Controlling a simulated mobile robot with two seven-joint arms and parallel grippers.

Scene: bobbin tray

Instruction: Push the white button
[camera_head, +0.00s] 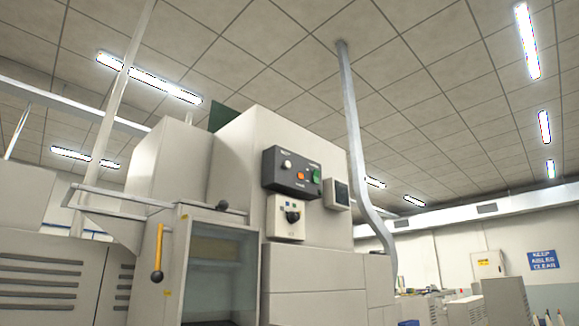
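The white button (287,165) is a small round knob at the upper left of a dark control box (291,173). The box is fixed to the front of a large beige machine (267,135). An orange button (300,176) sits to the right of and below the white one, and a green button (316,176) is at the box's right end. Neither of my grippers is in view, and nothing covers the white button.
Below the box is a pale panel with a black knob (292,216). A small grey-faced unit (337,194) is to the right. An open cabinet (216,270) and a yellow lever (159,252) stand at lower left. A grey pipe (358,160) rises to the ceiling.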

